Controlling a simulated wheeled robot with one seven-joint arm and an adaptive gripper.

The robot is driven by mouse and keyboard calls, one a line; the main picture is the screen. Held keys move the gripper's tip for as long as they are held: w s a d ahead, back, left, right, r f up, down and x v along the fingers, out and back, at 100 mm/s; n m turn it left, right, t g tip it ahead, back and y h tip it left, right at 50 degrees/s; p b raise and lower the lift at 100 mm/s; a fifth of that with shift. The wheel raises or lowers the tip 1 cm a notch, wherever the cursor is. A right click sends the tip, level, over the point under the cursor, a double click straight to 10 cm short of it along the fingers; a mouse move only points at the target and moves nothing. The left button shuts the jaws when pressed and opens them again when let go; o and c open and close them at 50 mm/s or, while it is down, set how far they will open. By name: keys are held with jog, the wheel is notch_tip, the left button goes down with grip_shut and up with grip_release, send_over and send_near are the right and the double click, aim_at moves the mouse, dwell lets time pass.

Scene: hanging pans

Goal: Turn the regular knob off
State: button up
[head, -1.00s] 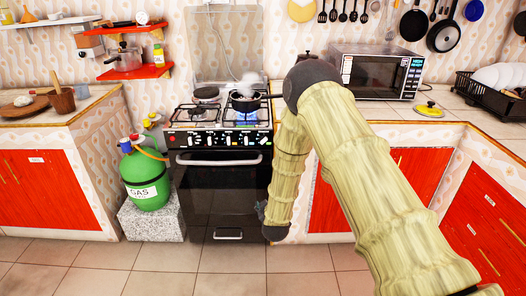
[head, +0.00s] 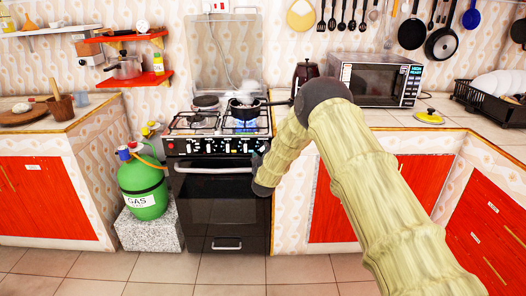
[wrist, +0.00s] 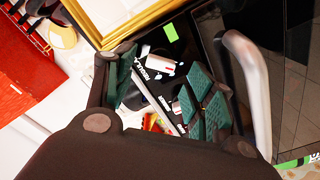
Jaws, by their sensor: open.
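The black stove (head: 222,205) has a row of knobs (head: 215,146) along its front panel. In the wrist view, a white knob (wrist: 160,67) sits beside lettering that appears to read "REGULA…", partly cut off. My gripper (wrist: 166,92) is open, its green-padded fingers on either side of that part of the panel. The knob lies between or just beyond the fingertips; I cannot tell whether they touch it. A blue flame (head: 246,124) burns under a steaming dark pan (head: 243,109).
The oven handle (wrist: 250,85) runs close to my gripper on the right in the wrist view. A green gas cylinder (head: 143,187) stands left of the stove. A microwave (head: 376,79) sits on the right counter. The floor (head: 190,268) in front is clear.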

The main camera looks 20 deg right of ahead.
aim_at(263, 147)
jog(key=shift+x, duration=1.45)
jog(key=shift+c, duration=0.3)
jog(key=c, duration=0.9)
